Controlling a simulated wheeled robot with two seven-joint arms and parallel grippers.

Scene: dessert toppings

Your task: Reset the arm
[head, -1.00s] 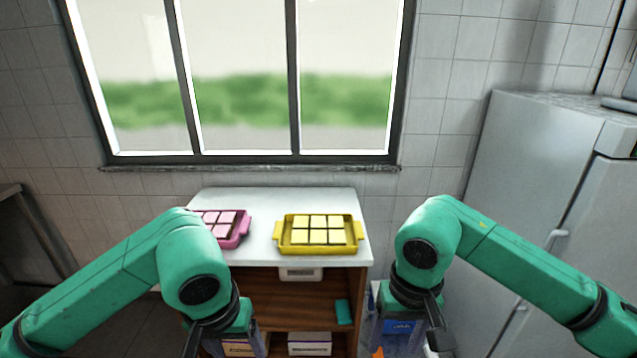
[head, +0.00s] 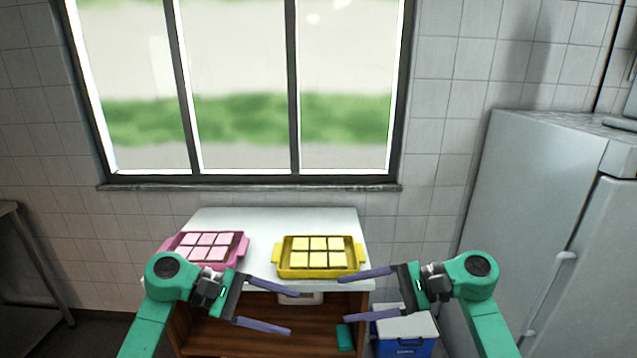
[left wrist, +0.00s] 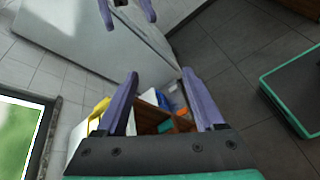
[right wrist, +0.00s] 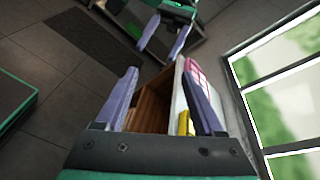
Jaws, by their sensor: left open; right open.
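My left gripper (head: 290,312) is open and empty in the head view, in front of the counter, with its purple fingers pointing right. My right gripper (head: 370,296) is open and empty, facing it with its fingers pointing left. The two are apart. In the left wrist view, the left fingers (left wrist: 164,98) are spread with nothing between them. In the right wrist view, the right fingers (right wrist: 165,92) are spread too, and the left gripper (right wrist: 165,38) shows beyond them.
A pink tray (head: 244,249) and a yellow tray (head: 320,274), each with several square pieces, stand on the white counter (head: 270,220). A blue box with a white lid (head: 403,347) stands at its right. A fridge (head: 530,200) is further right. A window (head: 245,100) is behind.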

